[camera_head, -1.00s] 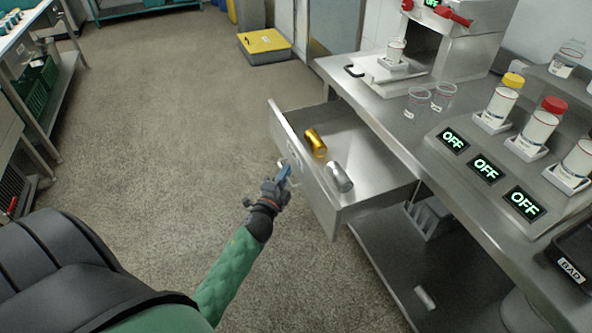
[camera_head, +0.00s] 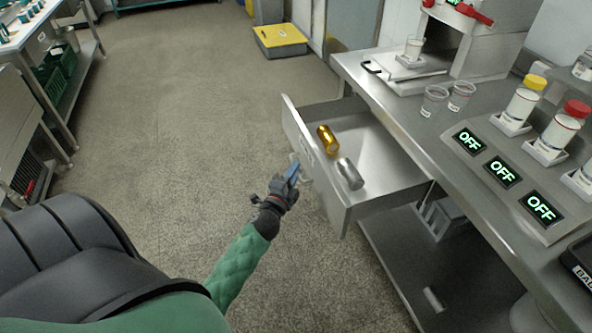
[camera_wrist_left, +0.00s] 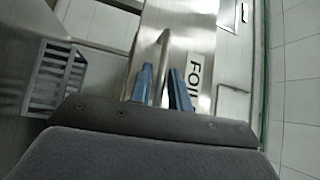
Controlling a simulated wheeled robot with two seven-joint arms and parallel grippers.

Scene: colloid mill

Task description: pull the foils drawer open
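The foils drawer (camera_head: 318,172) stands pulled out from the steel bench, its inside exposed. A gold foil roll (camera_head: 327,138) and a silver foil roll (camera_head: 349,174) lie in it. My left gripper (camera_head: 293,171) is at the drawer's front, at its bar handle. In the left wrist view, the handle (camera_wrist_left: 161,68) runs between the blue fingers of my left gripper (camera_wrist_left: 161,84). Gaps show between the bar and the fingers, so they look open around it. The label (camera_wrist_left: 194,82), partly hidden by a finger, reads "FOI". My right gripper is not in view.
The bench top (camera_head: 400,128) carries two clear cups (camera_head: 447,98), a machine and sample jars beside panels reading OFF. A lower shelf (camera_head: 410,275) lies under the drawer. The floor (camera_head: 180,120) left of the drawer is clear. A yellow-lidded box (camera_head: 280,40) stands farther back.

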